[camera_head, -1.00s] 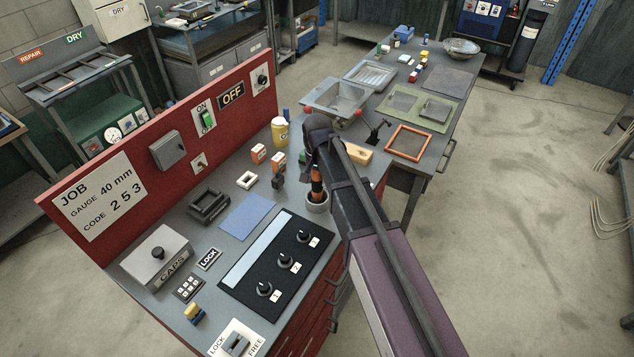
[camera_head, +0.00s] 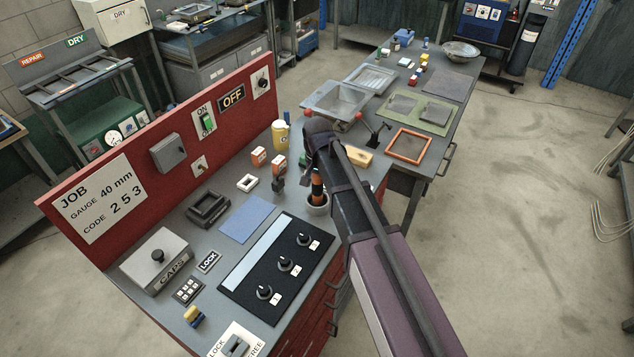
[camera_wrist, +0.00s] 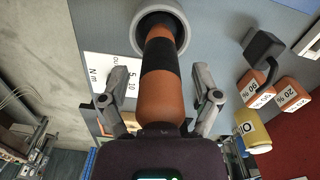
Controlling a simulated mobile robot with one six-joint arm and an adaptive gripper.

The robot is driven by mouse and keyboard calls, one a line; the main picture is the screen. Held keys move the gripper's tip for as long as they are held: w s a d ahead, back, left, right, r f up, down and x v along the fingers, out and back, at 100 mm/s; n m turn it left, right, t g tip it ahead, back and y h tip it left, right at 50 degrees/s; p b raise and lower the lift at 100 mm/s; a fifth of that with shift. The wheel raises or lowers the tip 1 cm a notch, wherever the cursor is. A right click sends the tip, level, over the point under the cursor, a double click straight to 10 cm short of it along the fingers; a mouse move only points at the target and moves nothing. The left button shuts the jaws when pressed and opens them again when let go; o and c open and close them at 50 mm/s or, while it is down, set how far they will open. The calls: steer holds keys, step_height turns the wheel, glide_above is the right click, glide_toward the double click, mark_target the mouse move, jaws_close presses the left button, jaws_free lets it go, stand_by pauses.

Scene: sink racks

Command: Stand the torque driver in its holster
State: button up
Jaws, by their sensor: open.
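The torque driver (camera_head: 317,184) has an orange handle with black bands. It stands about upright with its lower end inside the round grey holster (camera_head: 317,206) near the bench's edge. In the wrist view, the driver (camera_wrist: 159,75) runs into the holster's ring (camera_wrist: 178,17). My gripper (camera_wrist: 160,103) is open, with one finger on each side of the orange handle and a visible gap on both sides. In the head view, my gripper (camera_head: 310,168) is at the driver's top, and my arm hides part of it. The driver's tip is hidden inside the holster.
Orange boxes (camera_head: 259,157) and a yellow canister (camera_head: 281,136) stand behind the holster. A black panel with knobs (camera_head: 276,268) lies to the left. A white label (camera_wrist: 115,80) lies beside the holster. A red upright board (camera_head: 130,180) bounds the bench's back.

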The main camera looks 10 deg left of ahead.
steer(key=shift+r, duration=0.25)
step_height(320, 180, up, 12)
steer(key=p, duration=1.2)
steer(key=shift+f, duration=0.1)
stand_by(0.7)
steer(key=s+d, duration=0.4)
steer(key=d, duration=0.6)
steer(key=s+d, duration=0.4)
steer(key=d, duration=0.7)
steer(key=s+d+n, duration=0.1)
steer(key=s+d, duration=0.3)
steer(key=d, duration=0.6)
steer(key=shift+d, duration=0.4)
steer(key=shift+o, duration=0.3)
